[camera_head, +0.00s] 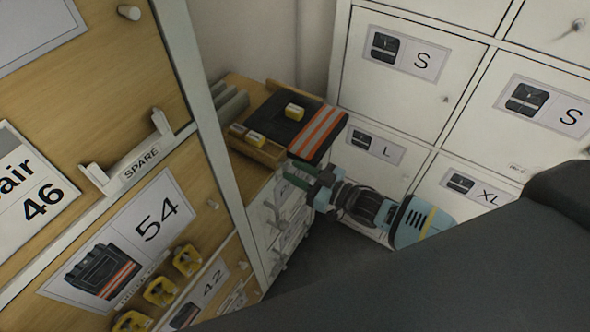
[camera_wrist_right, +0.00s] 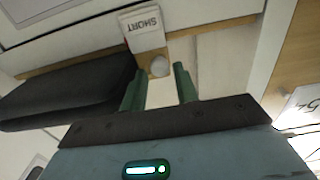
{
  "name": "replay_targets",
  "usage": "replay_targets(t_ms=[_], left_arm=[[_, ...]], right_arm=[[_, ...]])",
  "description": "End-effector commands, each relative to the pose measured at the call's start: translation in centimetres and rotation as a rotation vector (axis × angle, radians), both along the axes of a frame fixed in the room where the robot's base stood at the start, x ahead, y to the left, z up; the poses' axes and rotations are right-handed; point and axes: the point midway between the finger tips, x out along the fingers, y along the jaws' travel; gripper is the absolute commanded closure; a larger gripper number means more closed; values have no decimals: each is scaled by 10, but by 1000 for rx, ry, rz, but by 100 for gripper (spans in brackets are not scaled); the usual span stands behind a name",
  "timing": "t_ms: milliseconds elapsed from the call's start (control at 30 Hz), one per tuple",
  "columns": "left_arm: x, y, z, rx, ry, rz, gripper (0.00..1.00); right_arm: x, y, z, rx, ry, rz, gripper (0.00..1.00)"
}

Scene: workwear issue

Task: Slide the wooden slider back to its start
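My right gripper (camera_head: 298,178) is at the front edge of the wooden cabinet top, just below a folded dark garment with orange and grey stripes (camera_head: 318,132). In the right wrist view its two green fingers (camera_wrist_right: 160,88) stand apart with a gap between them. A round pale knob (camera_wrist_right: 160,66) shows between and beyond the fingertips, under a white tag reading SHORT (camera_wrist_right: 142,28). A wooden strip (camera_wrist_right: 90,60) runs behind it. I cannot tell which piece is the slider; the knob may belong to it. My left gripper is not in view.
A wooden tray (camera_head: 268,155) with small yellow-and-white boxes sits left of the garment. White lockers (camera_head: 405,95) stand behind. A wooden board with a SPARE holder (camera_head: 128,165), labels and yellow pieces (camera_head: 160,291) fills the left. Dark floor (camera_head: 320,262) is clear below the gripper.

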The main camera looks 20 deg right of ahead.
Motion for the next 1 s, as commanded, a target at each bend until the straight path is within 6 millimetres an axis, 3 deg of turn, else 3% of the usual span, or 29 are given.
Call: replay_targets(t_ms=[400, 633, 1000], left_arm=[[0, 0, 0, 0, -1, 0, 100], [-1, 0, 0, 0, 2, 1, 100], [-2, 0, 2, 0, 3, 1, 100]], right_arm=[[8, 6, 0, 0, 0, 0, 70], [8, 6, 0, 0, 0, 0, 99], [3, 11, 1, 2, 0, 2, 100]])
